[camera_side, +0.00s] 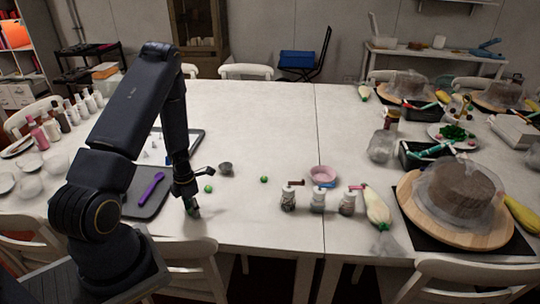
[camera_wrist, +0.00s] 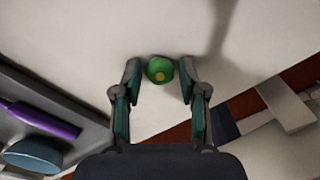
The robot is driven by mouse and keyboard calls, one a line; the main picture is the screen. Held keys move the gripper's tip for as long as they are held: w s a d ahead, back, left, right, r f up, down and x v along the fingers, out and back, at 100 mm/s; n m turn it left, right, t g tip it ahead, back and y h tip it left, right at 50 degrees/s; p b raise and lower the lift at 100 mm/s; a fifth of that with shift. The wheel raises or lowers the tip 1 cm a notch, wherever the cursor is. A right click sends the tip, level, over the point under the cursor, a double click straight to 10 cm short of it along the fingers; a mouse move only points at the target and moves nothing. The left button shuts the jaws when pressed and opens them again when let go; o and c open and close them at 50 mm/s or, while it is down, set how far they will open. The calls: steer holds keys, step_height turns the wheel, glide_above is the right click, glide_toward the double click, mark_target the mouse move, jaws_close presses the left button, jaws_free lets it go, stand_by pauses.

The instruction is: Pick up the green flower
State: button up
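A green flower (camera_wrist: 160,70), rounded with a yellowish centre, lies on the white table in the wrist view. My gripper (camera_wrist: 160,64) is open, with one teal-lined finger on each side of the flower and small gaps showing. In the side view my gripper (camera_side: 192,212) points down near the table's front edge. Two small green pieces lie to its right, a nearer one (camera_side: 208,188) and a farther one (camera_side: 264,179). I cannot tell whether either is the flower seen in the wrist view.
A dark tray (camera_side: 130,207) with a purple tool (camera_side: 151,188) is left of my gripper. Several jars and a pink bowl (camera_side: 322,174) stand to the right. The table's middle back is clear.

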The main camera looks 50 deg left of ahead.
steer(key=c, duration=0.4)
step_height(320, 180, up, 10)
stand_by(0.5)
